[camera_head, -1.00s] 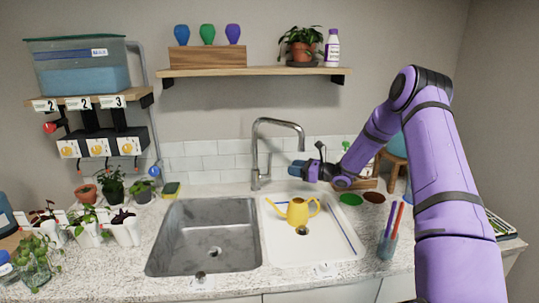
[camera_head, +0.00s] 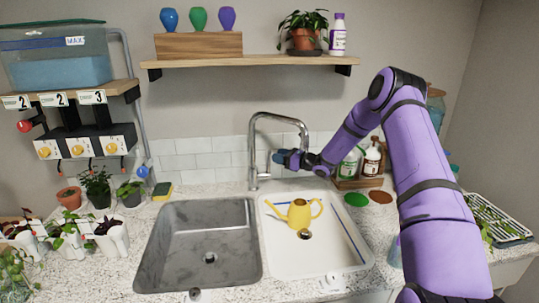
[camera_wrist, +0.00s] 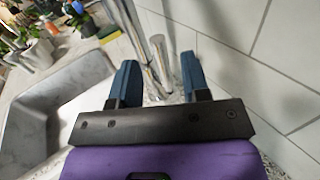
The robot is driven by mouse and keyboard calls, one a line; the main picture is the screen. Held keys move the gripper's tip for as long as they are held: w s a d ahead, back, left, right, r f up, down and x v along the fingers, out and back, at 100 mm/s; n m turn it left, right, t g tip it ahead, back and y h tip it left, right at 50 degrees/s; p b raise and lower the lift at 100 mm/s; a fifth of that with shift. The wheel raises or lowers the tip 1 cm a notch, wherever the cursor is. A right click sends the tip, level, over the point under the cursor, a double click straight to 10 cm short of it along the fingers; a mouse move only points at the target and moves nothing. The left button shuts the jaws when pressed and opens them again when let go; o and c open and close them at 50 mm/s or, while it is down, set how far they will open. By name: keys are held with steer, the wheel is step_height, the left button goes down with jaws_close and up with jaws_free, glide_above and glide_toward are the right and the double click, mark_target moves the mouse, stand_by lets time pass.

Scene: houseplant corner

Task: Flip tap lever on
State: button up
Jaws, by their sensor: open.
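The chrome tap (camera_head: 253,155) stands behind the sinks, its curved spout reaching right over the white basin. My gripper (camera_head: 283,158) is just right of the tap's upright, under the spout. In the wrist view my gripper (camera_wrist: 160,78) is open, with blue fingers apart and nothing held. Shiny chrome tap parts (camera_wrist: 160,55) show between and beyond the fingertips. I cannot clearly tell the lever from the tap body, nor whether a finger touches it.
A yellow watering can (camera_head: 299,213) sits in the white basin (camera_head: 330,262). The grey basin (camera_head: 190,250) is empty. The tiled wall (camera_wrist: 240,85) is close beside my gripper. Bottles in a wooden caddy (camera_head: 350,183) stand to the right. A shelf (camera_head: 250,61) hangs above.

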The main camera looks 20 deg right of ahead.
steer(key=shift+x, duration=2.35)
jaws_close()
